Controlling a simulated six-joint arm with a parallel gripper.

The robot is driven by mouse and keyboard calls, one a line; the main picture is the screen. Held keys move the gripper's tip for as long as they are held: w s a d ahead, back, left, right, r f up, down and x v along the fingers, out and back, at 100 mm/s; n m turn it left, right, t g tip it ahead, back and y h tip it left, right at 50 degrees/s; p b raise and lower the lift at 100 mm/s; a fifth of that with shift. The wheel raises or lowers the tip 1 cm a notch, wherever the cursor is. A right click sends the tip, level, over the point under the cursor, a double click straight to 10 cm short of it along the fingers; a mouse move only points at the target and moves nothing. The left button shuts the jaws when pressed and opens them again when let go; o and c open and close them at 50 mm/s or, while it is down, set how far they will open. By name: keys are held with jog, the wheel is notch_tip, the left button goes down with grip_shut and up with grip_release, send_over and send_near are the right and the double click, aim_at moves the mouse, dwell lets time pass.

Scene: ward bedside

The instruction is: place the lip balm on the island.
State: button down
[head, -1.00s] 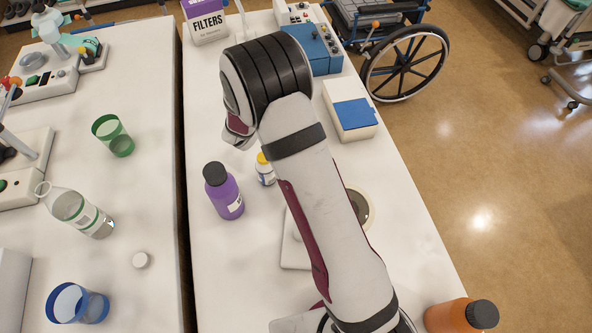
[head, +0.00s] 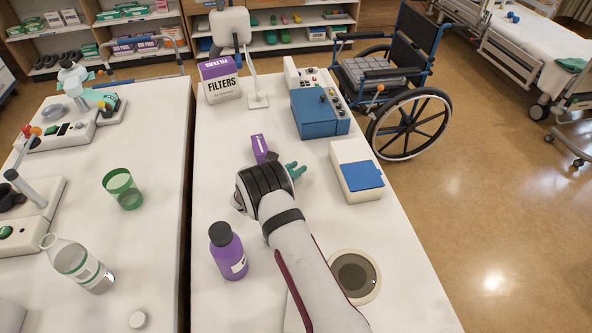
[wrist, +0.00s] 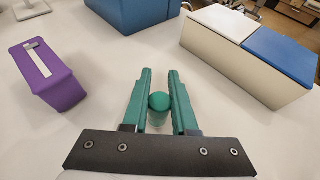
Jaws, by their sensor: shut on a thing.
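A small round green-topped piece (wrist: 159,101), which I take for the lip balm, sits between my gripper's (wrist: 160,90) two teal fingers. My gripper is shut on it. Its body below the top is mostly hidden, and I cannot tell whether it touches the surface. In the head view my gripper (head: 295,170) is low over the long white table (head: 222,168), between a purple box and a white box with a blue lid. A second white table (head: 70,170) stands to the left across a narrow gap. No label shows which table is the island.
The purple box (wrist: 47,76) is left of my fingers; the white box with blue lid (wrist: 245,55) is right. A blue device (head: 318,112) and a filters box (head: 219,82) stand behind. A purple bottle (head: 227,252) and a round dish (head: 356,277) are nearer. Bare table surrounds the fingers.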

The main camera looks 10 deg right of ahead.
jog(key=shift+f, duration=0.3)
jog(key=c, duration=0.7)
grip_release()
